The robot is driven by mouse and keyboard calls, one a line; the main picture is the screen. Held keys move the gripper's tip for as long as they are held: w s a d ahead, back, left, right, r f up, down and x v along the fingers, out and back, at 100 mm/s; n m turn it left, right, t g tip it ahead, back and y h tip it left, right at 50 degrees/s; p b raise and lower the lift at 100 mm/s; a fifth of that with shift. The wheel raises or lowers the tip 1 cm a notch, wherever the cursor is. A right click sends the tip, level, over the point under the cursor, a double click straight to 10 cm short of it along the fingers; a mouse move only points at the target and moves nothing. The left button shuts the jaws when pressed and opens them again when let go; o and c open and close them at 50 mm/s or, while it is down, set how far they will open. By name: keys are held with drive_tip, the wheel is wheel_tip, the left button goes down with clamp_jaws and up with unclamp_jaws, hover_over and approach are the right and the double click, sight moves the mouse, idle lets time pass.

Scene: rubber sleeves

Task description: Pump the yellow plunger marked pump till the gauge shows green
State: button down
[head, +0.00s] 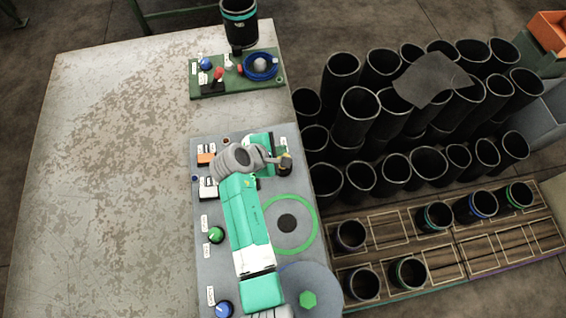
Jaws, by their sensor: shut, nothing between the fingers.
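My gripper (272,160) is shut and empty over the upper right part of a grey panel (205,268). Its tip is at or right beside a small dark post with a yellowish top (286,160), which looks like the plunger. I cannot tell whether they touch. The word pump is too small to read. I cannot make out a gauge or its colour. My arm lies over the middle of the panel and hides part of it.
The panel also has a green knob (216,235), a blue knob (223,309), a green ring (265,240) and a round disc (328,285). A green board (236,92) with a blue coil stands behind. Several black sleeves (358,118) crowd the right. The table's left is clear.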

drive_tip(key=shift+f+b, duration=0.9)
drive_tip(key=shift+f, duration=1)
drive_tip(key=shift+f, duration=0.1)
idle(0.3)
drive_tip(key=shift+f, duration=0.3)
drive_tip(key=shift+f+b, duration=0.75)
drive_tip(key=shift+f, duration=0.2)
idle(0.9)
drive_tip(key=shift+r, duration=0.1)
drive_tip(key=shift+r+p, duration=1.25)
drive_tip(key=shift+p, duration=0.2)
drive_tip(key=shift+r, duration=0.1)
wheel_tip(320, 180, up, 5)
drive_tip(key=p, duration=0.5)
